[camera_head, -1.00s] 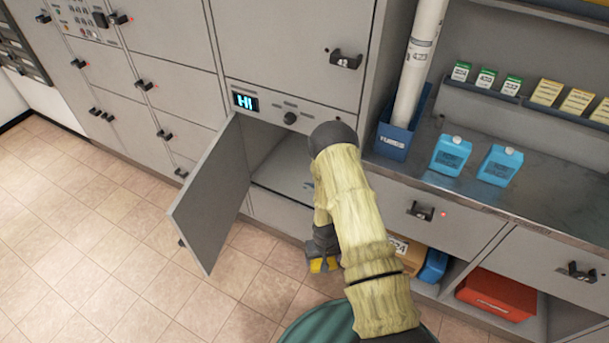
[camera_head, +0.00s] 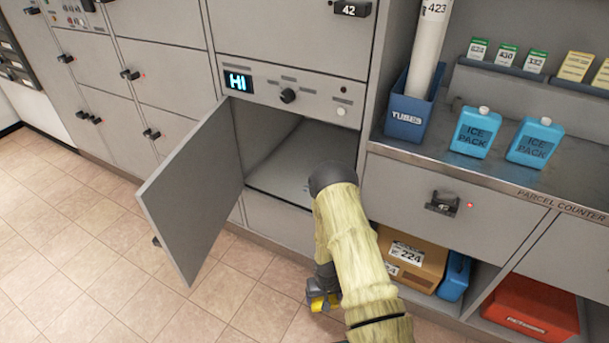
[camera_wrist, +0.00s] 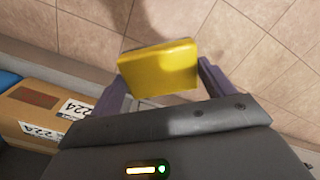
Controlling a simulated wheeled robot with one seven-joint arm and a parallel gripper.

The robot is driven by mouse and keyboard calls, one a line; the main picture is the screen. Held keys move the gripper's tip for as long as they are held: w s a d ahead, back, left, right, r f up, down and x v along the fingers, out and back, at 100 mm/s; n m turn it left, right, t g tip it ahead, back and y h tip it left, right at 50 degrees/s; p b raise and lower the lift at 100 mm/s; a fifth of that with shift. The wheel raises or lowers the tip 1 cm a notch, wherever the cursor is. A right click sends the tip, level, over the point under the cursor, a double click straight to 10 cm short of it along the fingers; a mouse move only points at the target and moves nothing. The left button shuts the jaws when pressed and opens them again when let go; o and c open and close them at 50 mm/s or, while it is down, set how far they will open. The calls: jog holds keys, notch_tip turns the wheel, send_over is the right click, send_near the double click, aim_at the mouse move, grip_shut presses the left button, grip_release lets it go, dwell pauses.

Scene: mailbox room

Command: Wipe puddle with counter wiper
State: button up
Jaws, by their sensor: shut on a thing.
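My gripper (camera_head: 322,301) is low in front of the cabinets in the head view, partly hidden by my own arm. In the wrist view my gripper (camera_wrist: 160,80) is shut on a yellow block-shaped wiper (camera_wrist: 158,66), held between its two dark fingers above the tiled floor. A bit of the yellow wiper (camera_head: 318,304) also shows in the head view. The open compartment (camera_head: 300,165) under the "HI" display has a grey floor with a faint mark near my arm. I cannot tell whether that is a puddle. My arm hides part of the compartment floor.
The compartment door (camera_head: 195,190) stands swung open to the left. The parcel counter (camera_head: 430,145) at right holds a tubes bin (camera_head: 405,115) and two blue ice packs (camera_head: 476,131). A cardboard box (camera_head: 412,260) and red box (camera_head: 530,305) sit on the lower shelf. The tiled floor is clear at left.

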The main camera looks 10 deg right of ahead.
notch_tip(320, 180, down, 3)
jog(key=shift+w+d+r+b, duration=0.15)
jog(key=shift+b, duration=0.45)
jog(key=shift+w+d+f, duration=0.3)
jog(key=shift+w+f, duration=0.1)
jog(key=shift+w, duration=0.1)
jog(key=shift+s+a+f, duration=0.1)
